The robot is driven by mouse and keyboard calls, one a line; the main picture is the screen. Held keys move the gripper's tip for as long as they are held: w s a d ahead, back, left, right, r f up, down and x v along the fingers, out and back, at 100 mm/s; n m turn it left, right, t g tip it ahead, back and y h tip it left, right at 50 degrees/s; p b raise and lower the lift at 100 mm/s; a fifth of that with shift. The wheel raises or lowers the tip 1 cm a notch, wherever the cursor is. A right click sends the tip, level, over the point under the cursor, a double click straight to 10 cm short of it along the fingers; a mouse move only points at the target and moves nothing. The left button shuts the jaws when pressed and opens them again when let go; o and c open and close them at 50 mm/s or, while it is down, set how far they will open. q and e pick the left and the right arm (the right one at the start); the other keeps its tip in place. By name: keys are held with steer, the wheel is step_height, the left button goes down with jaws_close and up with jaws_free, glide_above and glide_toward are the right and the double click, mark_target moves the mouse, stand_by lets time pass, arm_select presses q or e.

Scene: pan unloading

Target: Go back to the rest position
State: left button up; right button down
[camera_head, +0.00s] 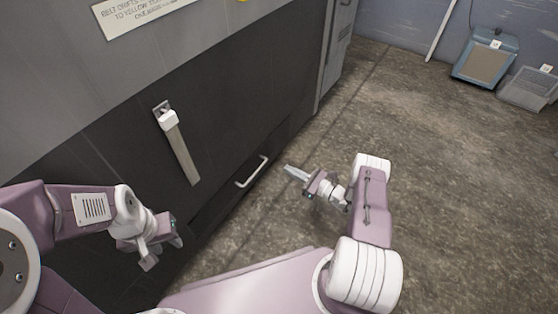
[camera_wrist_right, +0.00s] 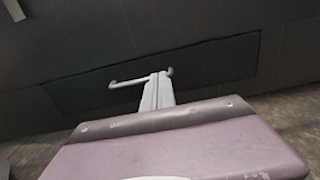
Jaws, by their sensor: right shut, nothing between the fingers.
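My right gripper (camera_head: 289,169) is shut and empty, pointing left toward the cabinet, above the floor.
The dark cabinet (camera_head: 100,150) fills the left side, with a long pale lever (camera_head: 180,148) on it and a label (camera_head: 140,12) above. Open concrete floor (camera_head: 450,180) lies to the right. A blue panel-like object (camera_head: 485,60) and a grey box (camera_head: 530,88) stand by the far wall.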

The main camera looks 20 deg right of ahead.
steer(key=shift+s+d, duration=0.25)
steer(key=shift+s, duration=0.05)
